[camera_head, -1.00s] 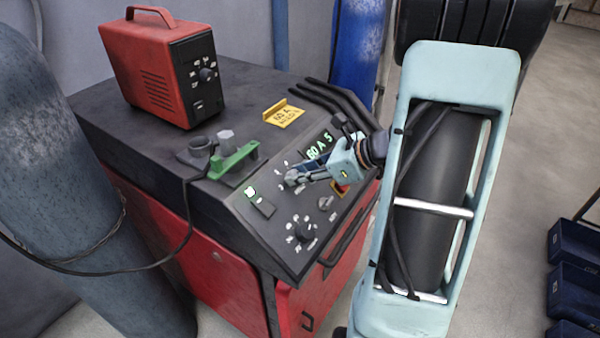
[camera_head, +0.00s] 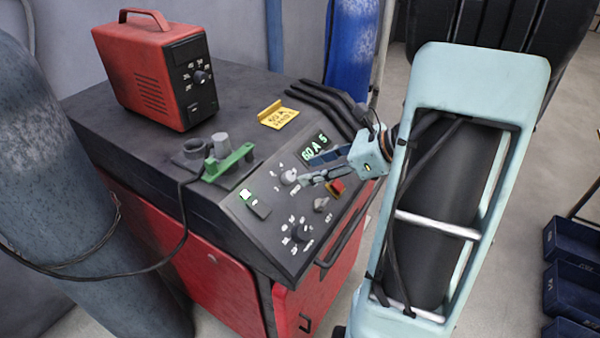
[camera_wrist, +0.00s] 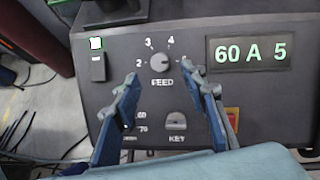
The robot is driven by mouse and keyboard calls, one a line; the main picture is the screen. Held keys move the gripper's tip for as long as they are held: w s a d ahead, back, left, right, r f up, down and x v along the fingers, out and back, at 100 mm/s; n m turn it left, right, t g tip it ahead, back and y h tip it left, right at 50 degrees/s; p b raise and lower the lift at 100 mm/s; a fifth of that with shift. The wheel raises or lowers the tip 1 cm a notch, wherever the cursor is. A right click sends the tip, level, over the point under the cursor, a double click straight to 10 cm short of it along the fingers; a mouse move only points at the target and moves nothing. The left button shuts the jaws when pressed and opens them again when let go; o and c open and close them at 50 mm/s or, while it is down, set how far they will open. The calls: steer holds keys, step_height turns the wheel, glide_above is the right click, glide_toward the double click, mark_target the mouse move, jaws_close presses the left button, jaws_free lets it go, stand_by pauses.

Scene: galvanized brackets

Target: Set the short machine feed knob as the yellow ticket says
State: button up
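The feed knob (camera_wrist: 160,62) is a small grey knob on the sloped black panel, with 2, 3 and 4 readable around it. It also shows in the head view (camera_head: 288,176). My gripper (camera_wrist: 162,78) is open and empty, with its blue-grey fingers apart on either side just below the knob; the right finger partly covers the last dial mark. I cannot tell which mark the knob points at. The green display (camera_wrist: 251,53) reads "60 A 5".
A key switch (camera_wrist: 176,119) and a larger amperage knob (camera_head: 302,233) sit lower on the panel. A red-yellow switch (camera_head: 337,187) is close to my gripper. A red unit (camera_head: 155,70) and green clamp (camera_head: 230,162) stand on top. A gas cylinder (camera_head: 75,190) is at left.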

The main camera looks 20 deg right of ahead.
steer(key=v, duration=0.5)
steer(key=shift+s+d+r, duration=0.15)
steer(key=shift+s+d, duration=0.05)
